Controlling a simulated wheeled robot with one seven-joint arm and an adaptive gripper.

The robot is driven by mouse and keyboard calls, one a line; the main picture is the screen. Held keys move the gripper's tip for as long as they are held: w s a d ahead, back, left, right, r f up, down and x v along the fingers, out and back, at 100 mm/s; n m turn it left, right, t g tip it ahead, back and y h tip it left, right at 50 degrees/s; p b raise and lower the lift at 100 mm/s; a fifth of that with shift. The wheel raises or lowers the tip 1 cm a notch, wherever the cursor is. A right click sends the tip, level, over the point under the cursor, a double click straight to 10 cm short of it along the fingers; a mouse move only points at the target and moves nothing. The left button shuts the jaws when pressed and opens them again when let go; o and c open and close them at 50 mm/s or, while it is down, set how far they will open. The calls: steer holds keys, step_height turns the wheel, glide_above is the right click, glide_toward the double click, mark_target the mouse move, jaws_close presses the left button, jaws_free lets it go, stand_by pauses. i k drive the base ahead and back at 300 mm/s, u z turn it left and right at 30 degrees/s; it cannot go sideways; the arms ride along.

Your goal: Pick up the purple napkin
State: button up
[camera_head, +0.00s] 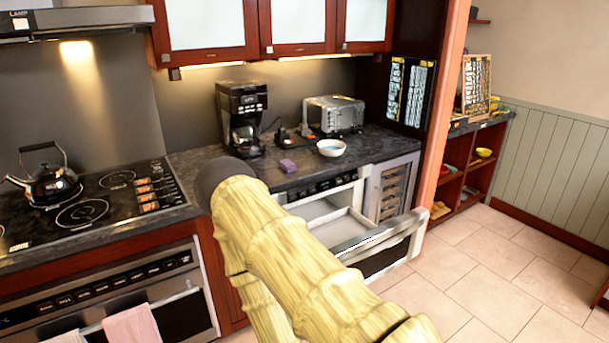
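A small purple folded thing, which looks like the purple napkin (288,166), lies on the dark countertop. It is between the coffee maker and a white bowl (331,148), near the counter's front edge. My arm, with a yellow bamboo-like surface, crosses the lower middle of the view, its dark rounded upper part in front of the counter left of the napkin. My gripper does not show, so I cannot tell what it does or holds.
The microwave drawer (375,237) below the counter stands pulled out. A coffee maker (242,118) and a toaster (335,115) stand behind the napkin. A kettle (50,180) sits on the stovetop at left. The tiled floor at right is mostly clear.

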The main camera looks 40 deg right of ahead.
mark_target(287, 166)
steer(key=u, duration=0.1)
steer(key=k, duration=0.1)
steer(key=z, duration=0.95)
steer(key=i, duration=0.95)
